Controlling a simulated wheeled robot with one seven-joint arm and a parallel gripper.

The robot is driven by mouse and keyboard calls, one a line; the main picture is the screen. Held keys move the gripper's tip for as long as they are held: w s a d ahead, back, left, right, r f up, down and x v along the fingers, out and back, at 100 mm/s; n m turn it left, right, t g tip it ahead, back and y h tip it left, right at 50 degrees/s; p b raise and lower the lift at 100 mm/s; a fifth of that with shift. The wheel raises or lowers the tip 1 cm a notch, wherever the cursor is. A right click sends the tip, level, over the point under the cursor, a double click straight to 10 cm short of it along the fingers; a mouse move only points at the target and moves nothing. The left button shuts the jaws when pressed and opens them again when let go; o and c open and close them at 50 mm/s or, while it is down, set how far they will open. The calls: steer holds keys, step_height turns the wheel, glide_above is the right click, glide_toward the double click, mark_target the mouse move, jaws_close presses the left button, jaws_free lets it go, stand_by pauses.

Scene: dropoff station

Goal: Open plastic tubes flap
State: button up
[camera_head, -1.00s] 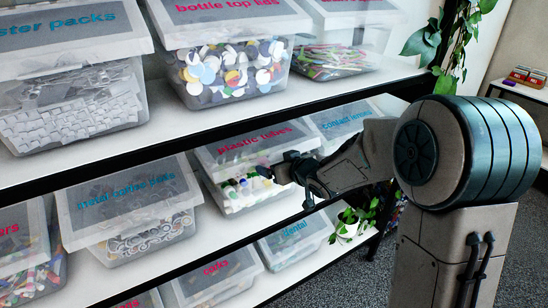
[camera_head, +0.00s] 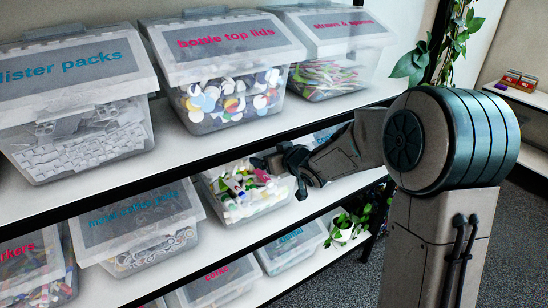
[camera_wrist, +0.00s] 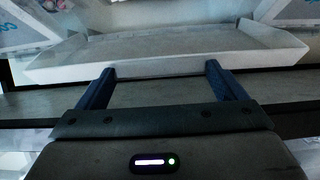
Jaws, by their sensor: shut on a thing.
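The plastic tubes bin (camera_head: 236,208) stands on the middle shelf in the head view, its front open and its colourful tubes showing. Its flap is raised out of sight behind the upper shelf's edge, so its label is hidden. In the wrist view a pale translucent flap (camera_wrist: 165,48) spans the picture just beyond the fingers. My gripper (camera_head: 262,164) is at the bin's upper right, above the tubes. In the wrist view my gripper (camera_wrist: 160,70) is shut on the near edge of the flap, its two blue fingers standing apart.
The upper shelf (camera_head: 200,148) runs close above the bin. Bins of blister packs (camera_head: 80,105) and bottle top lids (camera_head: 230,70) stand above. A plant (camera_head: 345,222) is at the lower right.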

steer(key=shift+a+r, duration=0.1)
steer(key=shift+r, duration=0.2)
steer(key=o, duration=1.1)
steer(key=shift+f, duration=0.1)
steer(key=p+v, duration=0.1)
steer(key=v, duration=1.2)
steer(key=shift+s+d, duration=0.25)
steer(key=shift+s, duration=0.05)
